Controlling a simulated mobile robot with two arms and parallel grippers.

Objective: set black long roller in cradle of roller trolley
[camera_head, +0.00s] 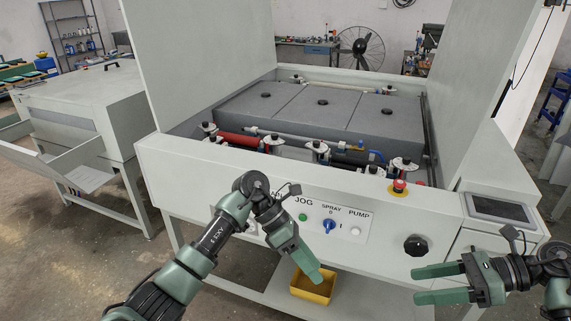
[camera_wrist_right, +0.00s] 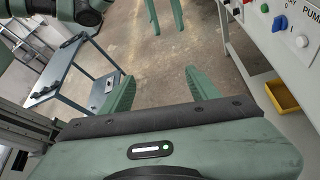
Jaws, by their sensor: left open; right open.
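Inside the open machine, a dark roller (camera_head: 350,158) lies at the front right, partly hidden by clamps and fittings; I cannot tell if it is the long one. My left gripper (camera_head: 306,266) is open and empty, pointing down in front of the machine's control panel. Its fingers also show at the top of the right wrist view (camera_wrist_right: 165,15). My right gripper (camera_head: 425,284) is open and empty, in front of the machine's right side; its fingers show in its wrist view (camera_wrist_right: 162,88). A grey-blue framed stand (camera_wrist_right: 62,92) with dark supports may be the roller trolley.
The machine's front panel (camera_head: 270,195) has knobs and a red stop button (camera_head: 398,187). A red roller (camera_head: 238,139) lies at the front left inside. A yellow bin (camera_head: 313,285) sits on the lower shelf. Another grey machine (camera_head: 85,100) stands left. Floor between them is clear.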

